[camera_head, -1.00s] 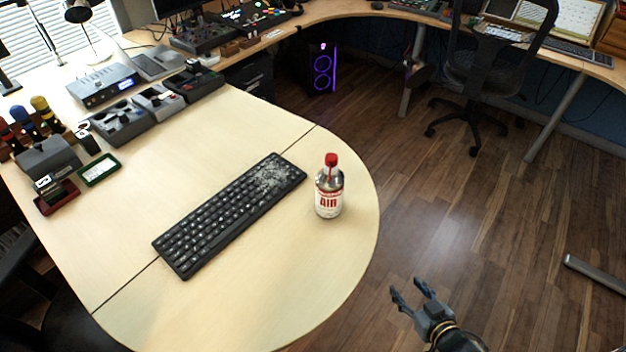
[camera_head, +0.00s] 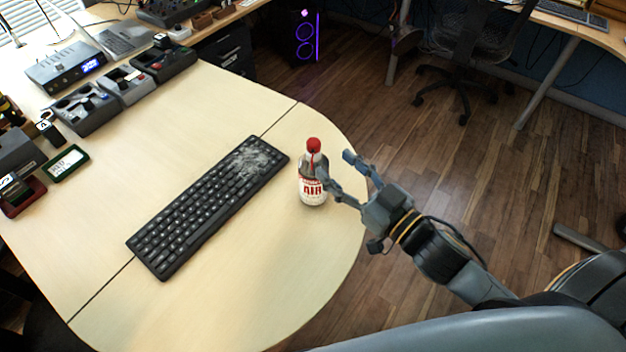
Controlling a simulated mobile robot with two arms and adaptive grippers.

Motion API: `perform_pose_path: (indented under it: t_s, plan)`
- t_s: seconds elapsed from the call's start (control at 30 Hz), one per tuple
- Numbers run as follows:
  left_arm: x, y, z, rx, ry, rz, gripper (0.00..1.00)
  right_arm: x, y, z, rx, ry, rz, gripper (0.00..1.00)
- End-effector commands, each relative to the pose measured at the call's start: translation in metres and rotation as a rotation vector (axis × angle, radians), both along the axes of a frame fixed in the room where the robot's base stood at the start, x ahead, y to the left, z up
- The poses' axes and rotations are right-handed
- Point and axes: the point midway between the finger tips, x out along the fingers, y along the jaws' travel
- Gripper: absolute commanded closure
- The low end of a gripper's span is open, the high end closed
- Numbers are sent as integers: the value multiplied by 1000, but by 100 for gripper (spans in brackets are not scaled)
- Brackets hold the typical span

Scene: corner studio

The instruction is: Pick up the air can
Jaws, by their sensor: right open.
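The air can (camera_head: 312,190) stands upright on the light wooden table (camera_head: 240,300), near its rounded right edge. It is a white and silver can with red lettering and a red cap. My right gripper (camera_head: 334,164) is open, just to the right of the can at the height of its upper part. One finger overlaps the can's right side in the picture; I cannot tell whether it touches. The other finger is farther back, to the right of the cap. Nothing is between the fingers that I can see. My left gripper is not in view.
A black keyboard (camera_head: 208,205) with a dusty far end lies left of the can. Several grey device boxes (camera_head: 85,108) and a green-framed card (camera_head: 66,163) stand at the table's left. The table front is clear. An office chair (camera_head: 470,60) stands beyond.

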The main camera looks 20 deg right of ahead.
Motion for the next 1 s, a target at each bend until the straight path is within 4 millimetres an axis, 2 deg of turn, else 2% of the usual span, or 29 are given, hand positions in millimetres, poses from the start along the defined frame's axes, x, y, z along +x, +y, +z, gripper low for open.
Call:
perform_pose_path:
  t_s: [0.2,0.47,0.8,1.0]
  plan:
    - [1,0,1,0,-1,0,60,24,9,0,-1,-1,0,48]
    - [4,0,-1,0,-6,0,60,36,13,-2,-3,-1,-1,48]
    - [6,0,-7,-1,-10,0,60,74,24,-3,-1,-2,-1,48]
    - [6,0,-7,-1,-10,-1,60,79,27,-4,-1,1,0,48]
